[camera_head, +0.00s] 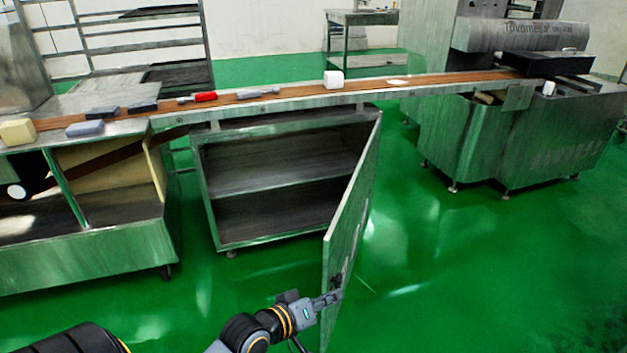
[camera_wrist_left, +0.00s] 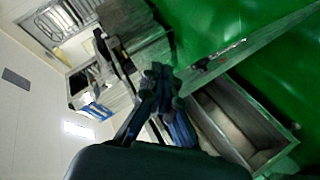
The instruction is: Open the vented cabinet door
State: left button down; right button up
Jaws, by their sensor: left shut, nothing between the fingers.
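The vented cabinet door (camera_head: 352,225) is a grey metal panel. It stands swung well out from the cabinet (camera_head: 205,200), hinged on the cabinet's right side. A small dark handle (camera_head: 337,281) sits near its free edge; it also seems to show in the left wrist view (camera_wrist_left: 203,63). The cabinet inside is bare, with one shelf (camera_head: 280,172). My left gripper (camera_head: 331,298) is shut and empty, at the door's free edge just below the handle. I cannot tell whether it touches the door. In the left wrist view its fingers (camera_wrist_left: 160,78) are together. My right gripper is not seen.
A conveyor (camera_head: 440,82) runs above the cabinet, with a white block (camera_head: 333,79) and a red-handled tool (camera_head: 204,97) on it. An open-fronted bench (camera_head: 110,245) stands at left, a large machine (camera_head: 480,135) at right. Green floor (camera_head: 480,270) right of the door is clear.

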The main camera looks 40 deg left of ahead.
pick_arm(q)
jog(key=w+a+r+n+t+y, duration=0.2)
jog(key=w+a+r+n, duration=0.15)
jog(key=a+n, duration=0.35)
jog(key=w+a+r+n+t+y, duration=0.25)
jog(key=a+r+n, duration=0.2)
jog(key=a, duration=0.35)
jog(key=w+d, duration=0.4)
jog(key=w, duration=0.5)
jog(key=shift+w+h, duration=0.3)
jog(key=shift+h, duration=0.15)
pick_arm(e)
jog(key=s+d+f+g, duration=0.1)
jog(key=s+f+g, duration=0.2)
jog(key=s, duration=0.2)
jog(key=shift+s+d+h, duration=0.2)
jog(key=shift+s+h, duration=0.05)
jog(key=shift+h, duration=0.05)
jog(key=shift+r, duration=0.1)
